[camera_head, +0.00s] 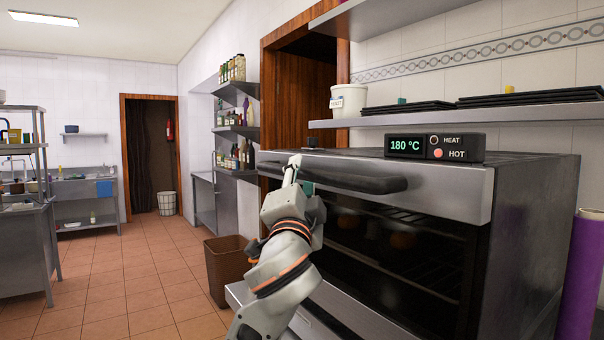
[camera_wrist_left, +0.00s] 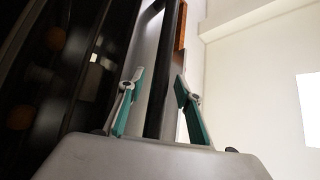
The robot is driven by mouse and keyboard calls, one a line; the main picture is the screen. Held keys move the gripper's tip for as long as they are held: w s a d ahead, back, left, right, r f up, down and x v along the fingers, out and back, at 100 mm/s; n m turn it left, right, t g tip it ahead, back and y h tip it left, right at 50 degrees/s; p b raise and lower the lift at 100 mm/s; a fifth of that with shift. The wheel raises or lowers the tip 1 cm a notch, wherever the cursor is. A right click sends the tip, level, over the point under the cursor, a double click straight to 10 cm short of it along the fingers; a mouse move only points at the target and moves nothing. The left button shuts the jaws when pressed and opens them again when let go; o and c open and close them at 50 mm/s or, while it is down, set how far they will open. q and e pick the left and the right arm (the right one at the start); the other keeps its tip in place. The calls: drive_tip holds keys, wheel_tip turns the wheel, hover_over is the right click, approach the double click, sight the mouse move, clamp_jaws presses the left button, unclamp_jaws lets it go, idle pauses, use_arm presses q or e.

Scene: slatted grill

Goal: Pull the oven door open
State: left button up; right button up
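The oven (camera_head: 532,200) stands at the right with its dark glass door (camera_head: 400,250) shut. Racks and round food items show dimly through the glass. A dark bar handle (camera_head: 355,177) runs along the top of the door. My left gripper (camera_head: 294,168) is at the left part of this handle. In the left wrist view, its two teal-padded fingers (camera_wrist_left: 160,82) are spread, with the handle bar (camera_wrist_left: 163,85) passing between them. Gaps show between the bar and the pads, so it is not clamped. My right gripper is not in view.
A control box (camera_head: 434,147) reading 180 °C sits on top of the oven. A shelf (camera_head: 480,113) with black trays and a white bucket (camera_head: 348,100) hangs above. A brown bin (camera_head: 227,268) stands left of the oven. The tiled floor farther left is clear.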

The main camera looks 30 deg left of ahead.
use_arm(q)
drive_tip(key=shift+w+a+r, duration=0.25)
drive_tip(key=shift+w, duration=0.2)
clamp_jaws()
drive_tip(key=shift+a+f, duration=0.1)
drive_tip(key=shift+f, duration=0.05)
